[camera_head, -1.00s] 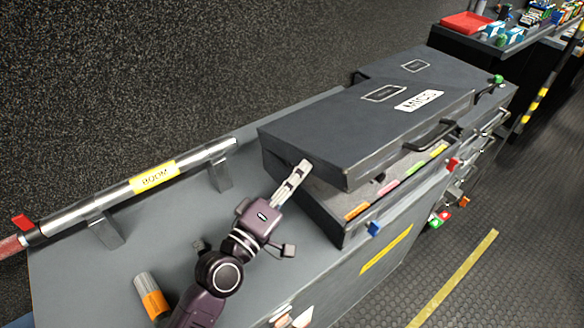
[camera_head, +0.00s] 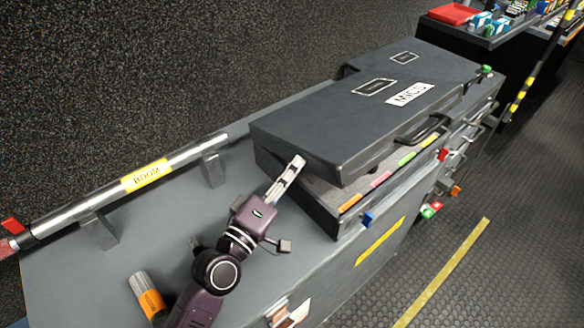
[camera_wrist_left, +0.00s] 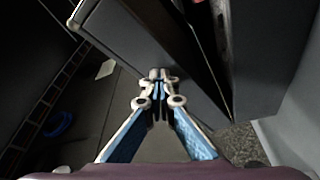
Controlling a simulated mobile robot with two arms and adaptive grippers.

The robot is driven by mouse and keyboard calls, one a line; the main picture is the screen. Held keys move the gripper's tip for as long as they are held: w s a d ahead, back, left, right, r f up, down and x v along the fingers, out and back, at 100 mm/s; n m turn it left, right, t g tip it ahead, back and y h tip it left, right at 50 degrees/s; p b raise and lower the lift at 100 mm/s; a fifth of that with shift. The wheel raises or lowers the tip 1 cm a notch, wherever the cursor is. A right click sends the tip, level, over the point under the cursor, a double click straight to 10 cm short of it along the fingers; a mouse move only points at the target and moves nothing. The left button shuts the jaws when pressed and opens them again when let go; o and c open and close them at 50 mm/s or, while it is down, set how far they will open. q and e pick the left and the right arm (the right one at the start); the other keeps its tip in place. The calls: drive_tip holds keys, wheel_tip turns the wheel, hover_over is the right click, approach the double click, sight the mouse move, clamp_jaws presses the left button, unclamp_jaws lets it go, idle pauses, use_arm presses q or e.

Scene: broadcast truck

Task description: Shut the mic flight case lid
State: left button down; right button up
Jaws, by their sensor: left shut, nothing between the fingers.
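The mic flight case is a dark grey case whose lid (camera_head: 350,118) carries a white MICS label and a front handle. The lid is tilted low over the case base (camera_head: 318,205), with a gap along the front and near side. Colored tags line the base's front edge. My left gripper (camera_head: 297,163) is shut and empty, its tips at the lid's near left side; I cannot tell whether they touch it. In the left wrist view the closed fingers (camera_wrist_left: 157,80) point at the dark lid side (camera_wrist_left: 125,35), with the open gap to the right. My right gripper is not in view.
The case stands on a grey bench (camera_head: 100,245). A silver boom pole (camera_head: 150,178) lies on brackets at the back left. The floor aisle is at right.

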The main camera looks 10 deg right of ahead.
use_arm(q)
drive_tip(key=shift+s+d, duration=0.1)
drive_tip(key=shift+d, duration=0.05)
drive_tip(key=v, duration=1.2)
